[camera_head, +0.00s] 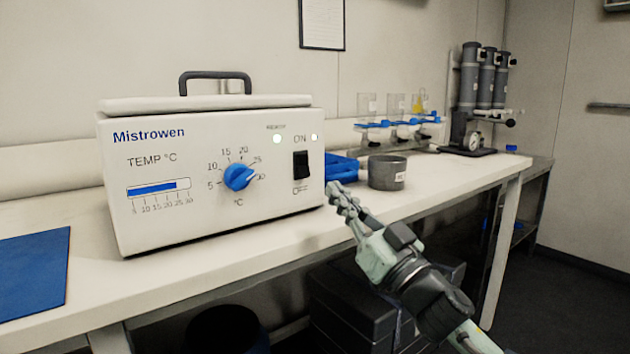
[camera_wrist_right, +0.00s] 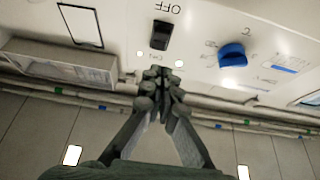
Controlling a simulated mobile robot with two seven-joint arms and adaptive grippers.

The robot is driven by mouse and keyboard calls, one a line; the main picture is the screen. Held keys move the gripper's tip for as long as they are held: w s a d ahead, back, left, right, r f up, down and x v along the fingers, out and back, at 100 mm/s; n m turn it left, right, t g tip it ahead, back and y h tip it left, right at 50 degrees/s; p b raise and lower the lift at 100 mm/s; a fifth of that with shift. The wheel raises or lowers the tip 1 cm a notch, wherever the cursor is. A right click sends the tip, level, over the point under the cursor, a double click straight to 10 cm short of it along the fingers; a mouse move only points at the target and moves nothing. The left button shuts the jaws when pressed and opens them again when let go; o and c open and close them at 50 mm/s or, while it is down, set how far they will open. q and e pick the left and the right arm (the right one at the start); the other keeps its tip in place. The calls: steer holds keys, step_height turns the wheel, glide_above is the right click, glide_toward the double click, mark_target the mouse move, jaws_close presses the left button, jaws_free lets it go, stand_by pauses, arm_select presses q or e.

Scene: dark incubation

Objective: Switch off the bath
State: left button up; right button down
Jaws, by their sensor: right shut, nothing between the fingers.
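The bath (camera_head: 215,165) is a white box marked Mistrowen, standing on the bench with a lid and a dark handle. Its black rocker switch (camera_head: 301,165) is at the right of the front panel, with ON printed above it. The switch also shows in the upside-down right wrist view (camera_wrist_right: 160,35), beside the word OFF. Two small lamps (camera_head: 277,139) near the switch look lit. My right gripper (camera_head: 336,188) is shut and empty, right of and lower than the switch in the head view, apart from it. My left gripper is not in view.
A blue dial (camera_head: 238,177) sits left of the switch. A grey pot (camera_head: 387,172) and a blue rack (camera_head: 341,167) stand right of the bath. Glassware and dark cylinders (camera_head: 470,76) are farther back. A blue mat (camera_head: 33,270) lies at left. The bench front edge runs below my gripper.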

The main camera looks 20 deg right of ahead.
mark_target(303, 172)
steer(key=x, duration=0.4)
steer(key=shift+r+p, duration=0.15)
steer(key=shift+p, duration=0.15)
steer(key=shift+w+a+f, duration=0.15)
steer(key=shift+w+f, duration=0.25)
steer(key=shift+w, duration=0.1)
steer(key=shift+w+a+f, duration=0.2)
steer(key=shift+w+f, duration=0.15)
steer(key=shift+w, duration=0.15)
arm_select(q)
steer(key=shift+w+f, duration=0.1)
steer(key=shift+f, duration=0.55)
arm_select(e)
steer(key=shift+w+a+f, duration=0.15)
steer(key=shift+w+a, duration=0.05)
steer(key=shift+w, duration=0.3)
arm_select(q)
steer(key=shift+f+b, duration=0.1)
steer(key=shift+b, duration=0.25)
